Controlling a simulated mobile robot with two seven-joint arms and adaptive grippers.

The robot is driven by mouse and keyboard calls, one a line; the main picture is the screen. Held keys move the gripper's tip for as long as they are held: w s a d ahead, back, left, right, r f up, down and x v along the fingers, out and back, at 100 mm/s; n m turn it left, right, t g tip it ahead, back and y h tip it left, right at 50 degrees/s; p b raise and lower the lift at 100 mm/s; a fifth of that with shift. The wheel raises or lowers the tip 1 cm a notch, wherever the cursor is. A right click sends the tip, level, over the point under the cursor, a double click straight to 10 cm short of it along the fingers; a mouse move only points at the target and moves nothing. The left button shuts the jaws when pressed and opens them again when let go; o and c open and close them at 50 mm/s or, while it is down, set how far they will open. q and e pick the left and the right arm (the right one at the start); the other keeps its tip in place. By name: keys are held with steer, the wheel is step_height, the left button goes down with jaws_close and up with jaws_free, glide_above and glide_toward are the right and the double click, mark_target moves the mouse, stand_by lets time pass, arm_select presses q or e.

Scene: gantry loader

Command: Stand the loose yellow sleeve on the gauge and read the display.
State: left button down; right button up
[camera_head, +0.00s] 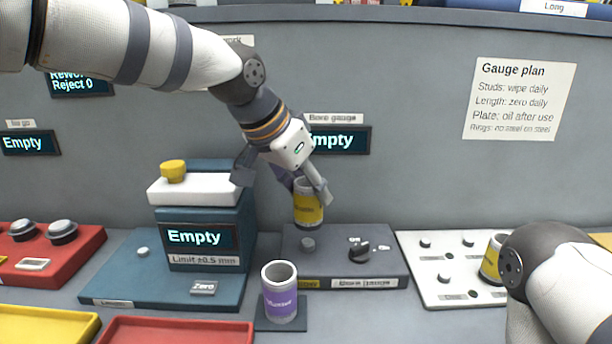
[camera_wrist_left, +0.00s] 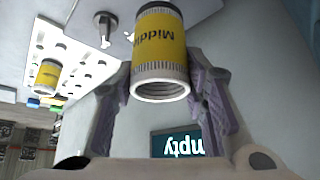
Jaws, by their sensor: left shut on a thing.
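My left gripper (camera_head: 304,186) is shut on a yellow sleeve (camera_head: 308,207), holding it roughly upright over the grey bore gauge (camera_head: 325,262). In the left wrist view the sleeve (camera_wrist_left: 160,45) sits between the purple finger pads, its "Middle" label upside down. I cannot tell whether sleeve and stud touch. The bore gauge display (camera_head: 345,139) behind reads "Empty", partly covered by my gripper. My right gripper is out of view.
A purple-banded sleeve (camera_head: 280,296) stands on a dark pad in front. Another yellow sleeve (camera_head: 491,259) stands on the white studded plate (camera_head: 432,290), partly behind my right arm. A teal gauge (camera_head: 205,235) reading "Empty" stands left, with red (camera_head: 180,331) and yellow trays nearby.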

arm_select(q)
steer(key=shift+f, duration=2.5)
steer(key=shift+f, duration=0.2)
steer(key=c, duration=0.9)
jaws_free()
steer(key=shift+f, duration=0.1)
steer(key=v, duration=1.2)
